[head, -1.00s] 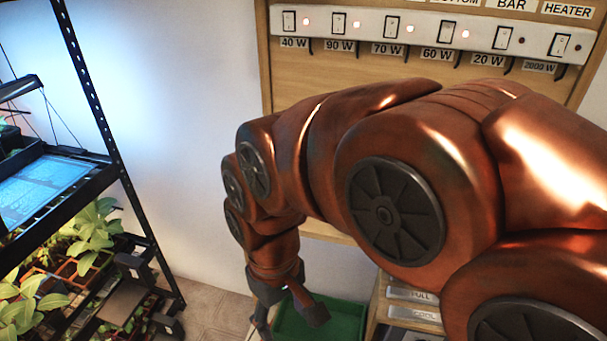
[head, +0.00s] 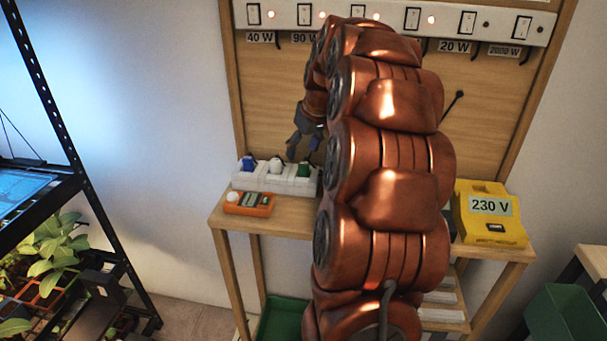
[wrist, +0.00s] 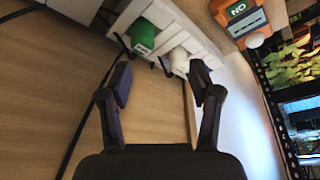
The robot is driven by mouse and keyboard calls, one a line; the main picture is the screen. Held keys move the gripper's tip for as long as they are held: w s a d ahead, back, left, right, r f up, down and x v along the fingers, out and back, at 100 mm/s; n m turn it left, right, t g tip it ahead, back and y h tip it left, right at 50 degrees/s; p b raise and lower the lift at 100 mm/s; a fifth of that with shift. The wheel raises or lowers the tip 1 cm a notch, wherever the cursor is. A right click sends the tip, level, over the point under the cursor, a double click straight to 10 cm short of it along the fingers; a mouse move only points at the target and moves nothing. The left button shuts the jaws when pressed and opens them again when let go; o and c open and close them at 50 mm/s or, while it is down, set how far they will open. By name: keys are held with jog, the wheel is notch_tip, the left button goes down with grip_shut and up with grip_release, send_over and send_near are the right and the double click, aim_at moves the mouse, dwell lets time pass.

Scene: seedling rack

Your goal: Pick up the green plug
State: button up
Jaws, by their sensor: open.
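The green plug (head: 304,168) sits in the right socket of a white power strip (head: 265,181) at the back left of the bench. It also shows in the wrist view as a green body with a light label (wrist: 143,38). A white plug (head: 276,164) is beside it, and a blue plug (head: 248,162) sits at the strip's left end. My gripper (head: 299,146) is open and empty, above the strip near the white and green plugs. In the wrist view its fingers (wrist: 163,84) are spread below both plugs, apart from them.
An orange meter (head: 249,203) lies in front of the strip. A yellow 230 V box (head: 489,212) stands at the bench's right. The panel (head: 262,95) with a switch row (head: 385,18) rises behind. A black plant rack (head: 85,170) is at left. A green crate (head: 281,320) is below.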

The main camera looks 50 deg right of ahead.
aim_at(304, 163)
jog(key=shift+w+d+f+p, duration=0.4)
jog(key=shift+d+f, duration=0.1)
jog(key=shift+f, duration=0.7)
jog(key=shift+w+d+f+p, duration=0.4)
jog(key=shift+w+d+f, duration=0.05)
jog(key=shift+f, duration=0.8)
jog(key=shift+w+d+f+p, duration=0.4)
jog(key=shift+d+f, duration=0.1)
jog(key=shift+f, duration=0.7)
jog(key=shift+c, duration=0.2)
grip_shut()
